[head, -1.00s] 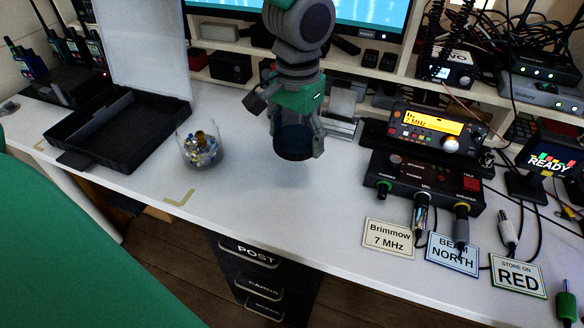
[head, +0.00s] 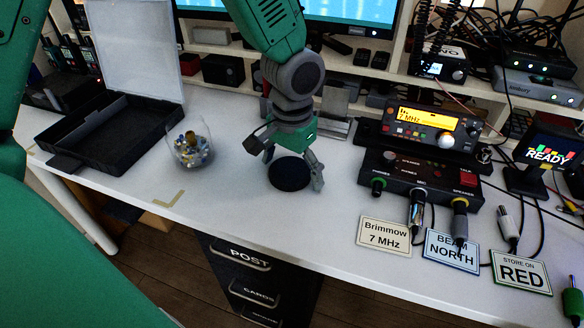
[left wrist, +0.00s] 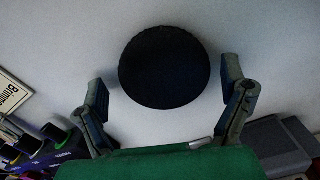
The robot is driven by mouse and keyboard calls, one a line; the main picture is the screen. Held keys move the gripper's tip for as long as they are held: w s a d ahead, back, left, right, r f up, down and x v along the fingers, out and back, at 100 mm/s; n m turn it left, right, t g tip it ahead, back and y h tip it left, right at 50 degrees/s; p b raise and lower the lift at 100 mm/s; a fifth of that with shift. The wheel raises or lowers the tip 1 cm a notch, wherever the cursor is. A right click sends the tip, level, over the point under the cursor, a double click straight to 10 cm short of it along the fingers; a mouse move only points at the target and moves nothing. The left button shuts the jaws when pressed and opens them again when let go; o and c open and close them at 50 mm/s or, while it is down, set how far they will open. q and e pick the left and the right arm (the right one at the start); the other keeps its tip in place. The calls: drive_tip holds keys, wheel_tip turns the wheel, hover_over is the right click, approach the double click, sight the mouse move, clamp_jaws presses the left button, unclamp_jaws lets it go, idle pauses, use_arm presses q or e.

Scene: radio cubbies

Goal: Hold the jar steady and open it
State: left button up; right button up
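The clear glass jar (head: 190,152) stands upright and uncovered on the white desk, with small colored pieces and a brass-colored item inside. A round black lid (head: 290,174) lies flat on the desk to the right of the jar. My left gripper (head: 293,170) is over the lid with its fingers spread on either side. In the left wrist view, the lid (left wrist: 165,67) shows as a dark disc, with gaps between it and both fingers of the left gripper (left wrist: 168,85). My right gripper is not in view.
An open black case (head: 110,135) with a raised clear cover is left of the jar. A black control box (head: 420,180), a radio (head: 425,125) and label cards (head: 384,235) occupy the right.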

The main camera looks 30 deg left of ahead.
sight(289, 170)
use_arm(q)
drive_tip(key=shift+a+r, duration=0.1)
drive_tip(key=shift+a, duration=0.2)
drive_tip(key=shift+a+r, duration=0.15)
drive_tip(key=shift+r, duration=0.2)
wheel_tip(289, 170, up, 11)
drive_tip(key=p, duration=0.4)
